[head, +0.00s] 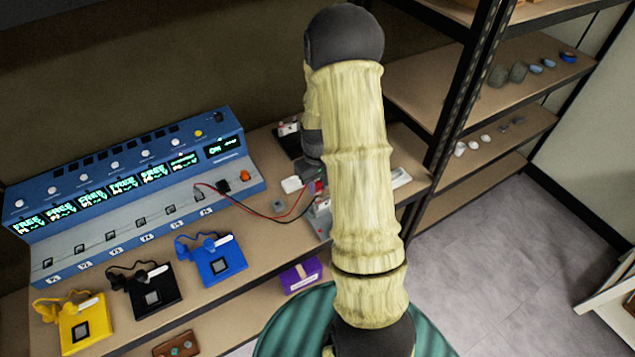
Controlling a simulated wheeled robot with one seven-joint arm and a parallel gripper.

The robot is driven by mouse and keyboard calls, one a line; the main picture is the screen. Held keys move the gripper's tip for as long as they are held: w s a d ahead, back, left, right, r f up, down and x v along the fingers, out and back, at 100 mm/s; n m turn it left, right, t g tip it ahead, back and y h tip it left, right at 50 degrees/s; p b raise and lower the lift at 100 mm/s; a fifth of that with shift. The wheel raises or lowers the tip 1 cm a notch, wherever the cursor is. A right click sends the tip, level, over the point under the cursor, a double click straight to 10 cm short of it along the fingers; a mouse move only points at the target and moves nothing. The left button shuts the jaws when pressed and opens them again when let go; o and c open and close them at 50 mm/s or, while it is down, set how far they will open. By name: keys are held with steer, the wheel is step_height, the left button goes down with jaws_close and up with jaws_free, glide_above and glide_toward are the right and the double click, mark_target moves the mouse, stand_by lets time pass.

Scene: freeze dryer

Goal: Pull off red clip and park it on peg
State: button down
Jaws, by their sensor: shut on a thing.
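My gripper (316,180) is mostly hidden behind my own pale-sleeved arm and points down over the bench. It is shut on what looks like the red clip (319,187), a small red patch at the fingertips. A red lead and a black lead (258,212) run from the blue console (130,180) toward a small grey device (321,222) below the gripper. I cannot tell whether the clip touches that device. No peg can be made out; my arm covers much of that area.
A white block (291,185) lies just left of the gripper. Blue (207,270), black (172,291) and yellow (98,337) pouches lie along the bench front. A purple box (300,277) sits below the bench edge. A shelving rack (440,140) stands to the right.

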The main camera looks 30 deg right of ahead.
stand_by(0.3)
steer(key=w+p, duration=0.1)
steer(key=w, duration=0.5)
steer(key=shift+w+a, duration=0.4)
steer(key=shift+a, duration=0.05)
steer(key=w+p, duration=0.1)
steer(key=w, duration=0.5)
steer(key=shift+w+a, duration=0.3)
steer(key=shift+a, duration=0.1)
steer(key=shift+r+p, duration=0.1)
steer(key=shift+p, duration=0.5)
steer(key=shift+f, duration=0.25)
steer(key=shift+f+b, duration=1.95)
steer(key=shift+f, duration=0.9)
